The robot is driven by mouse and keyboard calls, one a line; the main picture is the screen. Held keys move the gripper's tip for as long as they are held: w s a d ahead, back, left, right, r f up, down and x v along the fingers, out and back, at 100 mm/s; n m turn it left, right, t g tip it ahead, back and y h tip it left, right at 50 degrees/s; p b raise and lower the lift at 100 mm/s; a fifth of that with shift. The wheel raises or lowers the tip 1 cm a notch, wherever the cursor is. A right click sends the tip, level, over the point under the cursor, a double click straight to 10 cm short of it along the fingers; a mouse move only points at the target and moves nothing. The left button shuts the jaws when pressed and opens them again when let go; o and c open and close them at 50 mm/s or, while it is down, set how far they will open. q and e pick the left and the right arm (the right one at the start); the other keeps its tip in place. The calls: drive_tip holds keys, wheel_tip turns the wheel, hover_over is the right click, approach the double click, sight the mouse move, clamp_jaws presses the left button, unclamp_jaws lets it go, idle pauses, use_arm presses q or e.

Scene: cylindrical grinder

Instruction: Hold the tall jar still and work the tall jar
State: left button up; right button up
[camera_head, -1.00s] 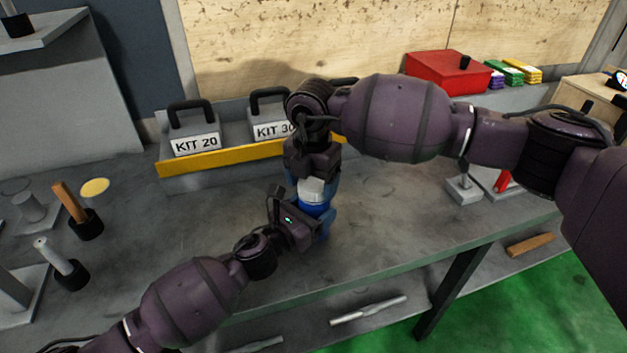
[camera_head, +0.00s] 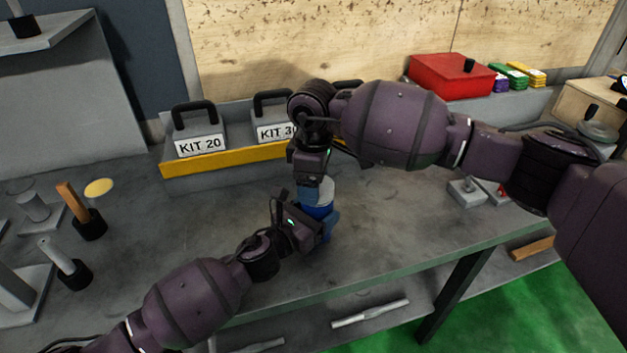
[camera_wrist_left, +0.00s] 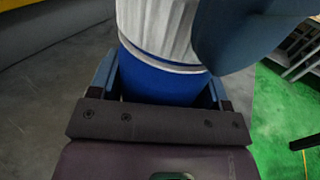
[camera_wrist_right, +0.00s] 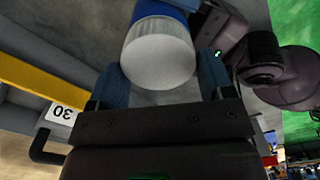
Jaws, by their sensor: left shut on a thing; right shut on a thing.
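The tall jar has a blue body (camera_head: 318,211) and a white ribbed lid (camera_head: 322,186). It is at the middle of the bench, partly hidden by my grippers. My left gripper (camera_head: 318,226) is shut on the blue body from the front left. The left wrist view shows the body (camera_wrist_left: 160,82) between its fingers and the lid (camera_wrist_left: 158,30) above. My right gripper (camera_head: 318,190) comes from above and is shut on the lid. The right wrist view shows the lid's round top (camera_wrist_right: 158,62) between the blue fingers. I cannot tell whether the jar's base touches the bench.
Two labelled kit boxes, KIT 20 (camera_head: 200,140) and another (camera_head: 274,125), stand behind a yellow-fronted rail (camera_head: 215,157). Wooden- and metal-handled pieces (camera_head: 75,205) stand at the left. A red box (camera_head: 452,77) is at the back right. The bench's front right (camera_head: 400,225) is clear.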

drive_tip(key=o, duration=0.9)
drive_tip(key=shift+r, duration=0.15)
drive_tip(key=shift+r, duration=2.15)
drive_tip(key=shift+c, duration=0.5)
